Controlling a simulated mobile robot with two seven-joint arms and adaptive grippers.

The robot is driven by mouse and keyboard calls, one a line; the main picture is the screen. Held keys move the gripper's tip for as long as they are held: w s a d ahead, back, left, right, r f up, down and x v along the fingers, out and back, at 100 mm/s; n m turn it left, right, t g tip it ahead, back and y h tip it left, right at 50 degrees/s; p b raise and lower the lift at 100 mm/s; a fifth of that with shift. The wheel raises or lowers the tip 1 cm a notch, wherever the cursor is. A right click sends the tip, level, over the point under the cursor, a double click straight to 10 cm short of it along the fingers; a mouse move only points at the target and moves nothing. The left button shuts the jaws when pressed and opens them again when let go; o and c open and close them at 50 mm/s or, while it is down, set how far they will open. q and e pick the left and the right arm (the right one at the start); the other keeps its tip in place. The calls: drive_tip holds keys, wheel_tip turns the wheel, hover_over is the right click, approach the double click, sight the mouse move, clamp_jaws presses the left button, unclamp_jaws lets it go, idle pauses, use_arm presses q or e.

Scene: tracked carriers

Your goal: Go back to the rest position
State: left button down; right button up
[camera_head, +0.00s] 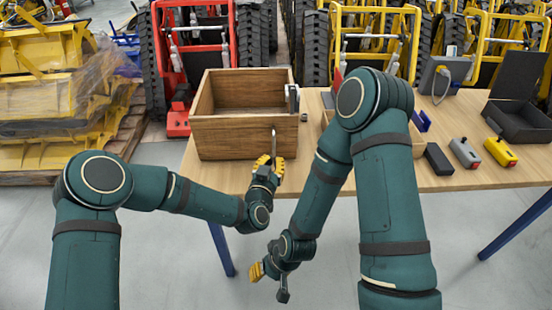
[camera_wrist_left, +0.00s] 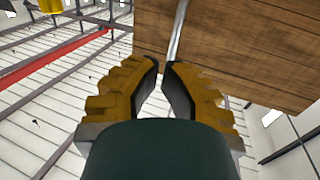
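My left gripper (camera_head: 269,164) is at the front of an open wooden box (camera_head: 245,133) on the table. A thin upright metal handle (camera_head: 273,145) is on the box's front. In the left wrist view, the yellow-and-black fingertips (camera_wrist_left: 162,66) are close together at the lower end of the metal handle (camera_wrist_left: 177,35), and appear shut on it. The wooden face (camera_wrist_left: 240,50) fills the upper right there. My right gripper (camera_head: 268,276) hangs low in front of the table, apart from everything. Its finger opening is not clear.
The wooden table (camera_head: 440,180) also bears a black case (camera_head: 517,110), a yellow device (camera_head: 500,151), a grey device (camera_head: 464,152) and a black block (camera_head: 438,159). A blue table leg (camera_head: 221,248) stands near my arms. Free floor lies between my arms.

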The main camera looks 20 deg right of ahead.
use_arm(q)
drive_tip(key=v, duration=0.7)
drive_tip(key=shift+f+p, duration=0.15)
drive_tip(key=shift+p, duration=0.2)
